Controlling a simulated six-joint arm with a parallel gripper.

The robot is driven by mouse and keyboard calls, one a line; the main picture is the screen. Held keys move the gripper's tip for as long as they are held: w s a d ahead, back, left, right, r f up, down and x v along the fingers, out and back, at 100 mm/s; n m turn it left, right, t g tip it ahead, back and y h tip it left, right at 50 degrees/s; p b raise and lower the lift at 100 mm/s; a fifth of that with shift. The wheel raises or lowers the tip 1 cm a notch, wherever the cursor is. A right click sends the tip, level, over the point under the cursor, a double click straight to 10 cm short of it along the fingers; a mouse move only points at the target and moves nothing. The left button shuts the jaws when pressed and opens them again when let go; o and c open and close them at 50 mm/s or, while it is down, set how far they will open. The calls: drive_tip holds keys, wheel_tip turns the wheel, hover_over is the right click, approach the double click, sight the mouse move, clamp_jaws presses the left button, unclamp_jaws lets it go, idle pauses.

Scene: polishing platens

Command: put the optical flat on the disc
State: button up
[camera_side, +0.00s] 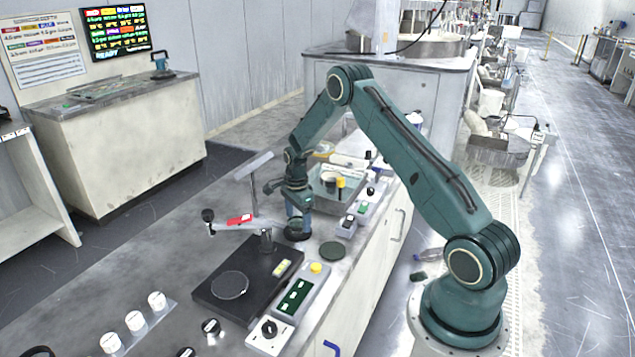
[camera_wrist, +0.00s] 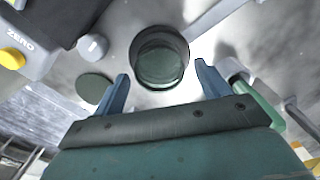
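The optical flat appears to be the thick, dark, glassy round piece (camera_wrist: 158,57) on the grey bench. It also shows in the side view (camera_side: 297,231), just below my gripper (camera_side: 298,213). In the wrist view my gripper (camera_wrist: 162,72) is open, its two blue fingers apart on either side of the round piece's near part; contact cannot be told. A thin dark green disc (camera_side: 333,251) lies flat on the bench close by, and in the wrist view it shows left of the fingers (camera_wrist: 93,88). Another round plate (camera_side: 229,285) sits on a black base.
The black base (camera_side: 205,293) with its post and arm stands left of my gripper. A control box with a yellow button (camera_side: 316,267) is near the green disc. A grey tray (camera_side: 352,185) and small boxes stand behind. White knobs (camera_side: 157,301) line the front left.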

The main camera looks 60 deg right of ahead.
sight(297, 221)
wheel_tip(297, 221, up, 12)
drive_tip(key=shift+r, duration=0.15)
idle(0.7)
idle(0.5)
drive_tip(key=s+a+r+n+t, duration=0.1)
drive_tip(key=s+a+r+n, duration=0.4)
drive_tip(key=a+r, duration=0.4)
drive_tip(key=s+a+r+n+t, duration=0.2)
drive_tip(key=s+a+r+n, duration=0.3)
drive_tip(key=r, duration=0.5)
drive_tip(key=s+a+r+n+t, duration=0.1)
drive_tip(key=s+a+n, duration=0.4)
drive_tip(key=s, duration=0.4)
drive_tip(key=s+a+r+n+t, duration=0.1)
drive_tip(key=s+a+n, duration=0.5)
drive_tip(key=s+n, duration=0.2)
drive_tip(key=shift+s+r+t, duration=0.25)
drive_tip(key=shift+s+t, duration=0.05)
drive_tip(key=shift+s, duration=0.75)
